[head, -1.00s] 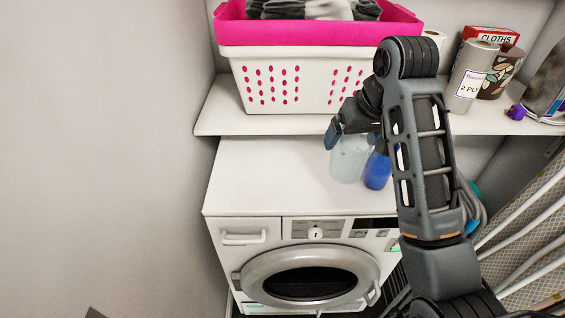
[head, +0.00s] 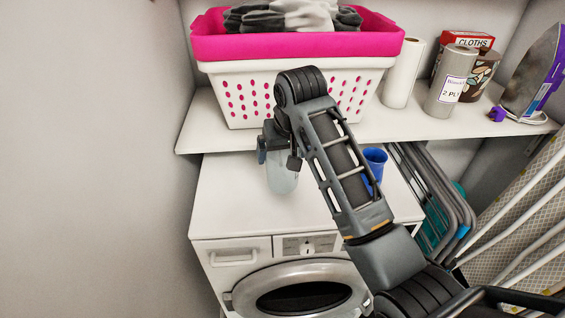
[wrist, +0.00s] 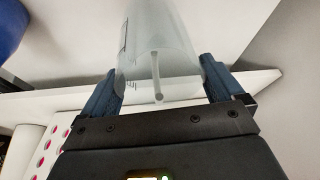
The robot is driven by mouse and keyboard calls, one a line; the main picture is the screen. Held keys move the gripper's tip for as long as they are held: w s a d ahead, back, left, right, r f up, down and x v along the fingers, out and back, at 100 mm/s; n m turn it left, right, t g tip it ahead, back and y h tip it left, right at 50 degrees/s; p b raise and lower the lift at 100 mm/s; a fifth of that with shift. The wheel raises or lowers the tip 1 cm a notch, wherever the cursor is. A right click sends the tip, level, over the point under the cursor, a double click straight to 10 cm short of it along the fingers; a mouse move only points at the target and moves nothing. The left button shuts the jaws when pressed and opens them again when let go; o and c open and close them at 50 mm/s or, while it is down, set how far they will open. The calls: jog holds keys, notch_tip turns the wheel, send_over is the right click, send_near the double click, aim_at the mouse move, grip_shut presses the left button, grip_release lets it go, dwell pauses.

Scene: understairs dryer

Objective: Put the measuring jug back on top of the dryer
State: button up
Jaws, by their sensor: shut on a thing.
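The measuring jug (head: 281,180) is pale, translucent and roughly upright, over the dryer top in the head view. In the wrist view the jug (wrist: 158,45) sits between the two fingers, its handle toward the camera. My gripper (wrist: 160,88) is shut on it; in the head view my gripper (head: 275,150) is partly hidden by my arm. The dryer (head: 225,205) is white with a round door, and its top is mostly bare. I cannot tell whether the jug's base touches the top.
A blue cup (head: 375,160) stands on the dryer top to the right, partly behind my arm. A shelf (head: 200,125) above holds a pink and white basket (head: 240,95), paper rolls and an iron (head: 533,75). A folded rack (head: 435,195) stands right of the dryer. The dryer top's left part is clear.

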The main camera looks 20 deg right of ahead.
jog(key=shift+f+p, duration=0.35)
jog(key=shift+f, duration=1.65)
jog(key=shift+f, duration=0.1)
jog(key=o, duration=1.5)
jog(key=b+v, duration=0.1)
jog(key=v, duration=1.1)
jog(key=shift+b, duration=0.3)
